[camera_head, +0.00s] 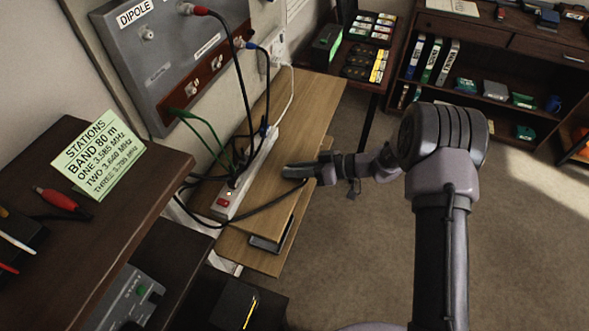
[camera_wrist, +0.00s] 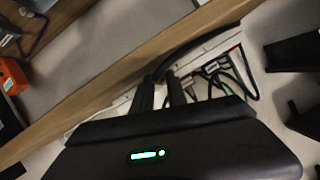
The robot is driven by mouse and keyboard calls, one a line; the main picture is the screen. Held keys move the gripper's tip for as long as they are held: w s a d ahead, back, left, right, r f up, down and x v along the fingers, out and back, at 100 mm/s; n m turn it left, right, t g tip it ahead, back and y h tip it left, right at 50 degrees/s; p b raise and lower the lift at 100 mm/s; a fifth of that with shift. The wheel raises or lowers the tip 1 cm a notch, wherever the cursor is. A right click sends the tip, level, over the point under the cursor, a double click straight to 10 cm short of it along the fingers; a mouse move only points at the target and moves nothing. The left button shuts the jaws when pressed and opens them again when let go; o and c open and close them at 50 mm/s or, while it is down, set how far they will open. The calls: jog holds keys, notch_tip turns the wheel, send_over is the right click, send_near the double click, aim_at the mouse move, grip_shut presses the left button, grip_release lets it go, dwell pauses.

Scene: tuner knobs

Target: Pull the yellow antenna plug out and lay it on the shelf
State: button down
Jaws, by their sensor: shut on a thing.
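My gripper (camera_head: 290,172) is low over the light wooden shelf (camera_head: 312,105), to the right of the power strip. In the wrist view its two dark fingers (camera_wrist: 161,82) are close together, and a black cable (camera_wrist: 195,45) runs to their tips. In the head view the black cable (camera_head: 265,206) loops from behind the strip to the gripper. The fingers hide what they hold at the cable's end, and no yellow shows there. I cannot tell whether it touches the shelf. The grey antenna panel (camera_head: 165,60) carries a red plug (camera_head: 200,11), a blue plug (camera_head: 250,45) and a green plug (camera_head: 180,112).
A white power strip (camera_head: 250,165) with several cables lies along the shelf's left side. A dark desk with a station card (camera_head: 97,150) is at left, a bookcase (camera_head: 480,60) at far right. The shelf's right part is bare; open carpet lies beyond.

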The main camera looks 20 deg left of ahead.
jog(key=shift+s+d+f+b, duration=0.1)
jog(key=shift+s+f+b, duration=0.1)
jog(key=shift+f+b, duration=0.25)
jog(key=shift+s+d+f+b, duration=0.1)
jog(key=shift+s+f+b, duration=0.1)
jog(key=shift+f+b, duration=0.2)
jog(key=c, duration=1.3)
grip_release()
jog(key=shift+w+a+r, duration=0.1)
jog(key=shift+w+r, duration=0.1)
jog(key=shift+r, duration=0.6)
jog(key=shift+w+a+r, duration=0.1)
jog(key=shift+w+r, duration=0.05)
jog(key=shift+r, duration=0.65)
jog(key=o, duration=0.6)
jog(key=shift+r, duration=0.1)
jog(key=p+v, duration=0.4)
jog(key=v, duration=1.3)
jog(key=shift+w+d, duration=0.1)
jog(key=shift+d, duration=0.1)
jog(key=shift+r, duration=0.2)
